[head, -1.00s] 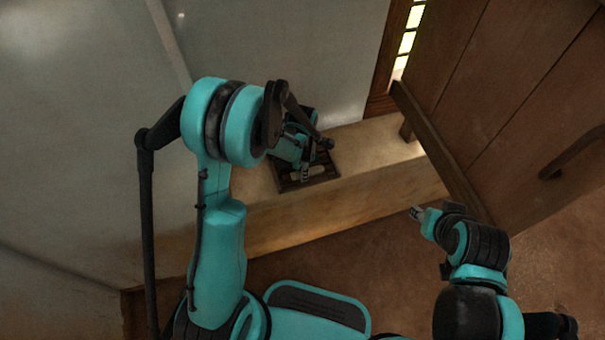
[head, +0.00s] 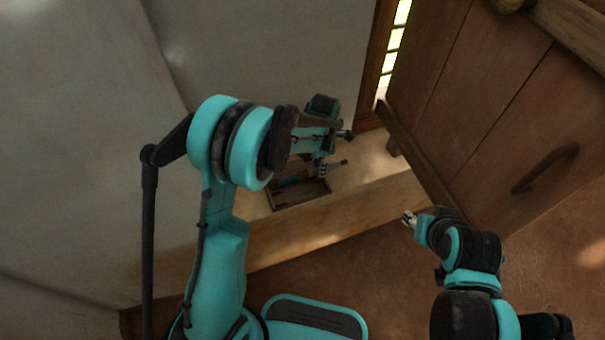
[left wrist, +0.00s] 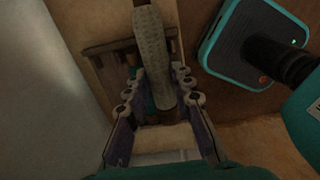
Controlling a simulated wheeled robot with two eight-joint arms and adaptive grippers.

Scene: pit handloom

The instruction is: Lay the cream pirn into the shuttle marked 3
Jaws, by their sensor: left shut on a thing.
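My left gripper (head: 322,168) is shut on the cream pirn and holds it above a dark slatted tray (head: 300,194). In the left wrist view the cream pirn (left wrist: 152,50) runs up the picture between the fingers (left wrist: 159,86), its thread winding pale and textured. In the head view only a dark tip of it sticks out to the right of the fingers. My right gripper (head: 408,219) is off to the right, apart from everything; its jaws are too small to judge. I see no shuttle marked 3 in either view.
The tray stands on a pale earthen ledge (head: 365,212) and also shows in the left wrist view (left wrist: 104,50). Something teal (head: 290,181) lies in it, partly hidden. Pale wall is behind; the ledge right of the tray is clear.

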